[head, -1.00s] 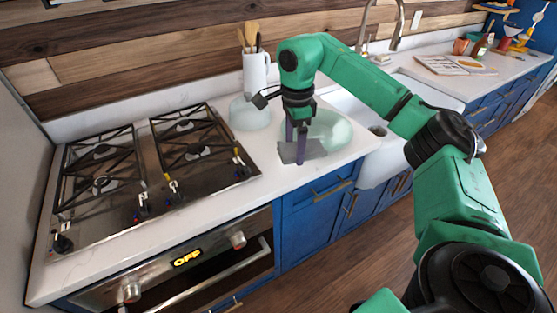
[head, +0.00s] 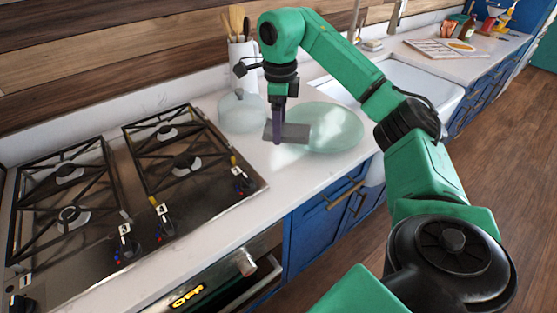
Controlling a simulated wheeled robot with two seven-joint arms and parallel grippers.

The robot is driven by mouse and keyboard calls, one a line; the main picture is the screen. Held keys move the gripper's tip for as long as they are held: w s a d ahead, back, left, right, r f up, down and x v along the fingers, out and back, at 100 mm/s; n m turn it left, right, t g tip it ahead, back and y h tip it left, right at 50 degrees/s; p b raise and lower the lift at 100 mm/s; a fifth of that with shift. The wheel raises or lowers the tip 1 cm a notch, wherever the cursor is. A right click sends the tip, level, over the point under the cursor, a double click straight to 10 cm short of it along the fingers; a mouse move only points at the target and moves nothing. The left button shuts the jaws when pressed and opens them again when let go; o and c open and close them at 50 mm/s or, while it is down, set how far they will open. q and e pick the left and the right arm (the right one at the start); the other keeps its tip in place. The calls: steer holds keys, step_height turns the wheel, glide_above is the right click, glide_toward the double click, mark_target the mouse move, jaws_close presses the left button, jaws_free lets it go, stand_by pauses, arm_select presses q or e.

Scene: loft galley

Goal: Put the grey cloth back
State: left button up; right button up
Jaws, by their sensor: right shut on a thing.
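The grey cloth (head: 296,133) is a small flat piece in the head view, in front of the left side of a pale green glass dish (head: 340,130). My right gripper (head: 277,138) points down at the counter and is shut on the cloth near its left part. The fingers hide some of the cloth. It seems to be held just above the white counter, but the exact gap is hard to tell. My left gripper is not in view.
A clear glass vessel (head: 240,112) stands left of the gripper, with a white utensil holder (head: 243,55) behind it. The gas hob (head: 200,195) is at the left and the white sink (head: 420,85) at the right. The counter in front of the gripper is clear.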

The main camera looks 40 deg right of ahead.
steer(key=p, duration=0.1)
glide_above(278, 166)
step_height(278, 166, down, 6)
steer(key=shift+d+r, duration=0.1)
step_height(278, 166, down, 6)
steer(key=shift+r+p, duration=0.15)
steer(key=shift+p, duration=0.45)
steer(key=shift+f, duration=0.4)
steer(key=o, duration=0.9)
steer(key=shift+r, duration=0.3)
steer(key=shift+w+r, duration=0.1)
steer(key=shift+r, duration=0.2)
step_height(278, 166, up, 8)
steer(key=shift+f+b, duration=0.1)
steer(key=shift+b, duration=0.8)
step_height(278, 166, up, 4)
steer(key=shift+f+p, duration=0.2)
steer(key=shift+p, duration=0.35)
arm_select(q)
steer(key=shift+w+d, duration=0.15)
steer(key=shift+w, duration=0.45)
